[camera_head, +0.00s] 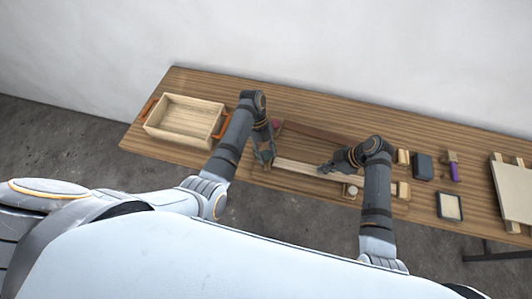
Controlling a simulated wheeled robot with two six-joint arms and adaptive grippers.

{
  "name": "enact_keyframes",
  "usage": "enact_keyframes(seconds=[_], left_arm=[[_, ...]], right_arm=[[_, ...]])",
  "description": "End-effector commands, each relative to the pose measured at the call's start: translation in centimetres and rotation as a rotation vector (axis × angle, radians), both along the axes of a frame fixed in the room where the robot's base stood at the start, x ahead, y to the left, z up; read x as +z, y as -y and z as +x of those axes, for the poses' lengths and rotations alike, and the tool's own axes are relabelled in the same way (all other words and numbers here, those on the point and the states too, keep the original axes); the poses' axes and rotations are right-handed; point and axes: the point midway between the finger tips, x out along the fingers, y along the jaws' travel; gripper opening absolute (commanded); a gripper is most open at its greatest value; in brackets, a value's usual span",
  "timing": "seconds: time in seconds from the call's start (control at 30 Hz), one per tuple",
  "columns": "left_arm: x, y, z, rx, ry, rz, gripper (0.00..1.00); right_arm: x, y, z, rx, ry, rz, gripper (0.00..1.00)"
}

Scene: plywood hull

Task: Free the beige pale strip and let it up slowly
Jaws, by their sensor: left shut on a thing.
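The beige pale strip (297,168) lies lengthwise near the front edge of the table, between my two grippers. My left gripper (266,160) is at its left end and is shut on it, as far as this view shows. My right gripper (324,170) is at the strip's right part, with the fingertips close to its top. Its jaws are too small to tell open from shut. The strip's left end is partly hidden by my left gripper, and its right end is partly hidden by my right arm.
A wooden tray (147,128) with orange handles stands at the left. A dark reddish-brown piece (315,132) lies behind the strip. At the right are pale blocks (403,157), a dark block (422,166), a purple-handled tool (454,172), a framed pad (449,206) and a pale panel (515,191).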

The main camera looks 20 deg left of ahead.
Motion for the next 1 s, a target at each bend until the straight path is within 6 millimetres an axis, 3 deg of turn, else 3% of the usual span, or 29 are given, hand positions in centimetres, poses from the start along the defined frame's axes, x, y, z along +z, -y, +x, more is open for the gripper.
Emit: enact_keyframes(seconds=[0.23,0.73,0.77,0.93,1.0], left_arm=[[-0.37,0.13,-0.37,-0.234,-0.011,-0.001,0.07],[-0.43,0.08,-0.44,-0.359,-0.012,-0.003,0.07],[-0.43,0.08,-0.44,-0.359,-0.012,-0.003,0.39],[-0.32,0.07,-0.28,-0.357,-0.008,-0.001,0.62],[-0.26,0.07,-0.22,-0.357,-0.007,-0.001,0.64]], right_arm=[[-0.31,0.06,-0.21,0.000,-0.006,-0.002,0.00],[-0.33,0.08,-0.23,0.000,-0.007,-0.003,0.00],[-0.33,0.08,-0.23,0.000,-0.007,-0.003,0.00],[-0.33,0.09,-0.24,0.000,-0.007,-0.003,0.00],[-0.33,0.09,-0.25,0.001,-0.008,-0.003,0.00]])
